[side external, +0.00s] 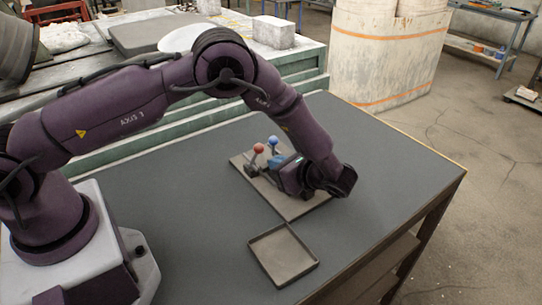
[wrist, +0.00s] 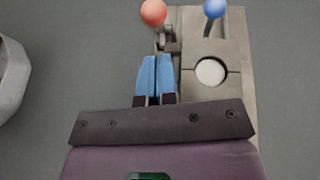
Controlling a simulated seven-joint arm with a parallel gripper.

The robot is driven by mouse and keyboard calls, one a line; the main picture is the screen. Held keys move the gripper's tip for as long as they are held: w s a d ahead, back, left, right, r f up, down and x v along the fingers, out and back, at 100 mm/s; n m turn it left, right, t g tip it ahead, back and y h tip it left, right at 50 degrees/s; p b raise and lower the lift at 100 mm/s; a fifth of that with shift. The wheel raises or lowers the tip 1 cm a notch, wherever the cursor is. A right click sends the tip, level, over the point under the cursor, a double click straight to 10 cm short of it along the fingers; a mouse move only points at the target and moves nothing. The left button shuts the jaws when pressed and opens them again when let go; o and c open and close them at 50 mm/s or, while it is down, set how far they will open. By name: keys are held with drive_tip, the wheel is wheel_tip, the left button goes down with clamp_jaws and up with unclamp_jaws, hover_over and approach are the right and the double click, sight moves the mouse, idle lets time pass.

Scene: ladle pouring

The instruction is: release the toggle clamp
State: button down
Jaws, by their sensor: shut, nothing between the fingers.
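The clamp fixture stands on a flat plate (side external: 292,210) on the table; the plate also shows in the wrist view (wrist: 243,112). A lever with a red ball knob (side external: 258,148) rises from metal linkage, and the red knob is at the top of the wrist view (wrist: 153,12). A second lever has a blue ball knob (side external: 272,140), also at the top in the wrist view (wrist: 215,8). My gripper (wrist: 157,58) has blue fingers, shut and empty, just short of the red lever's linkage (wrist: 168,40). My wrist hides part of the fixture in the side view.
A round white piece (wrist: 211,72) sits in the fixture right of my fingers. An empty shallow tray (side external: 283,255) lies near the table's front edge; a grey rim (wrist: 12,78) shows at the wrist view's left. The table (side external: 190,225) between my base and the fixture is clear.

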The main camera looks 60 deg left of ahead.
drive_tip(key=shift+s+a+r, duration=0.1)
drive_tip(key=shift+a+r, duration=0.2)
drive_tip(key=shift+a, duration=0.35)
drive_tip(key=shift+s+a+r, duration=0.1)
drive_tip(key=shift+a+r, duration=0.2)
drive_tip(key=shift+a, duration=0.3)
drive_tip(key=shift+a+r, duration=0.1)
drive_tip(key=shift+a+r+h, duration=0.15)
drive_tip(key=shift+r+h, duration=0.05)
drive_tip(key=shift+h, duration=0.1)
drive_tip(key=a+r+h, duration=0.1)
drive_tip(key=a+h, duration=0.1)
drive_tip(key=a+r+h, duration=0.1)
drive_tip(key=a+h, duration=0.1)
drive_tip(key=a+r+h, duration=0.1)
drive_tip(key=a+h, duration=0.1)
drive_tip(key=h, duration=0.1)
drive_tip(key=shift+a, duration=0.15)
drive_tip(key=shift+a+f+m+h, duration=0.15)
drive_tip(key=shift+a+m+h, duration=0.15)
drive_tip(key=shift+a+h, duration=1.25)
drive_tip(key=shift+a+y, duration=0.25)
drive_tip(key=shift+a, duration=0.05)
